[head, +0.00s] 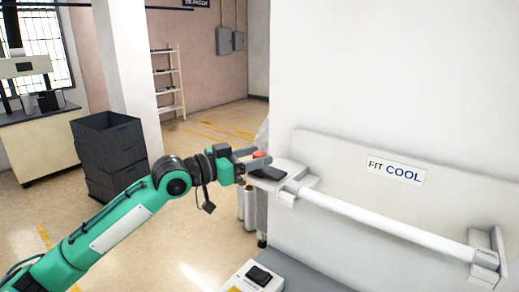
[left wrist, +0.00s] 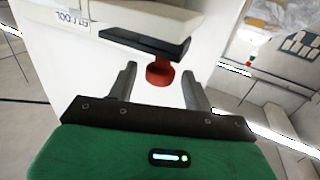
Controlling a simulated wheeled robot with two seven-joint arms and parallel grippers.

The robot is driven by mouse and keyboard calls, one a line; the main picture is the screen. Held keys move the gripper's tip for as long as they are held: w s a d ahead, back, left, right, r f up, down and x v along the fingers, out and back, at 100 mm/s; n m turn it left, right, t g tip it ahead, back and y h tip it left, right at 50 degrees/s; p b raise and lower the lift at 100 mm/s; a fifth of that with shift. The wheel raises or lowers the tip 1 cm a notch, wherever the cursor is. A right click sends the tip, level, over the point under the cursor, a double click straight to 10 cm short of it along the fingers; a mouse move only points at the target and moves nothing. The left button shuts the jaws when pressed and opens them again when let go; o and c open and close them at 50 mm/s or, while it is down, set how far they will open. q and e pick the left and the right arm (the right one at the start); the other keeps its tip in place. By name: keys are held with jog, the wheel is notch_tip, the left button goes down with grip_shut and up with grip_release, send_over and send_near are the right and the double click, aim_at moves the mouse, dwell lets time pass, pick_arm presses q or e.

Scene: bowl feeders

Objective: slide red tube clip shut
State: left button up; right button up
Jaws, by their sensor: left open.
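My left gripper (head: 252,159) is open at the left end of the fixture. A red round part (head: 260,154), which I take for the red tube clip, shows between its fingers in the head view. In the left wrist view the red part (left wrist: 160,74) sits against a black plate (left wrist: 146,42), between and just beyond the fingertips of the gripper (left wrist: 158,88). Clear gaps show on both sides of it there. A white tube (head: 385,222) runs between two white brackets to the right. Whether the clip is open cannot be told. My right gripper is out of view.
A white panel (head: 460,198) marked FIT COOL stands behind the tube. A white box with a black switch (head: 259,276) sits on the grey surface below. Dark stacked crates (head: 108,140) stand at left. The floor between crates and fixture looks clear.

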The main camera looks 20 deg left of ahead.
pick_arm(q)
jog(key=shift+x, duration=0.8)
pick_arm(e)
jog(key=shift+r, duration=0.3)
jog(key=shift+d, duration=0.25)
pick_arm(q)
grip_shut()
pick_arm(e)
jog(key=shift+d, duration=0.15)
pick_arm(q)
jog(key=shift+d, duration=0.1)
